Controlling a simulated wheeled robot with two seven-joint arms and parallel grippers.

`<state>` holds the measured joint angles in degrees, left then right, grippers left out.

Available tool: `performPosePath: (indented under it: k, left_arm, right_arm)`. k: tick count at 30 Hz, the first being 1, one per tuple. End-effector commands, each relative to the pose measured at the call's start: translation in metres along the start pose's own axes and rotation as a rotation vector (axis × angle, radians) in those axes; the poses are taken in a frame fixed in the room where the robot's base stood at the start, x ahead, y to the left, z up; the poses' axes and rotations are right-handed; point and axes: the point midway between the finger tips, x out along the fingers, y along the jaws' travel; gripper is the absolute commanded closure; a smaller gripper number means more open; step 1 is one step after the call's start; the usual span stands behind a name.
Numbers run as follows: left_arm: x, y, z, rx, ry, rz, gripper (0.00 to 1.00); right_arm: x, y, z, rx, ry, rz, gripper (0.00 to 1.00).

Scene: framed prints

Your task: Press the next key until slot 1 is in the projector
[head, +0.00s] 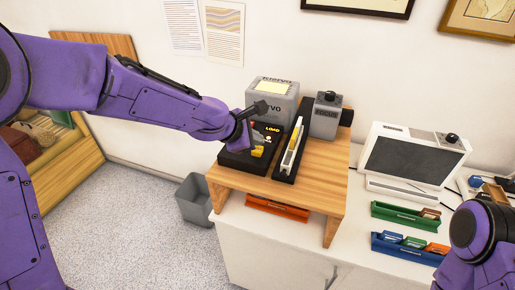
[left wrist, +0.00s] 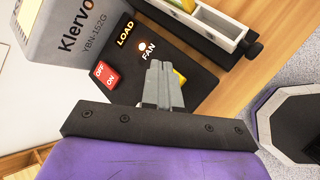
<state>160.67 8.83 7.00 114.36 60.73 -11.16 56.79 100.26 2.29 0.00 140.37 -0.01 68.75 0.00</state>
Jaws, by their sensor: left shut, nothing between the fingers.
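The projector (head: 270,100) is a grey box marked Klervo on a wooden stand; its side also shows in the left wrist view (left wrist: 62,28). In front of it is a black control panel (head: 236,158) with LOAD and FAN labels and a red OFF/ON switch (left wrist: 104,75). A yellow key (left wrist: 181,77) is partly hidden behind my fingers; its label cannot be read. A long slide tray (head: 291,152) lies beside the panel. My left gripper (left wrist: 158,66) is shut and empty over the panel; contact with a key cannot be told. My right gripper is out of view.
A grey FOCUS box (head: 326,117) stands right of the projector. A dark-screened viewer (head: 412,155), a green tray (head: 398,214) and a blue tray (head: 393,246) are on the white cabinet. An orange tray (head: 277,208) sits under the stand. A grey bin (head: 192,207) is on the floor.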

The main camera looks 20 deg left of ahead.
Motion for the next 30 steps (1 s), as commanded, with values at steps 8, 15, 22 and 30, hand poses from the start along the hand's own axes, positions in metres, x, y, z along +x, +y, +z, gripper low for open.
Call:
performPosePath:
  k: [8,15,22,30]
  left_arm:
    - [0.0039,-0.0030,-0.0032,0.000,0.001,0.000,1.00]
    - [0.0043,-0.0033,-0.0034,0.000,0.001,0.000,1.00]
    - [0.0063,-0.0048,-0.0049,0.001,0.001,0.000,1.00]
    - [0.0086,-0.0065,-0.0066,0.001,0.000,-0.001,1.00]
  right_arm:
    - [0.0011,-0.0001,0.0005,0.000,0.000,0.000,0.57]
    - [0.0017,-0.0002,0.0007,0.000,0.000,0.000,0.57]
    - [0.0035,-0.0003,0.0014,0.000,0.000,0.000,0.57]
    - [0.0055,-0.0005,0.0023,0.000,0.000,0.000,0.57]
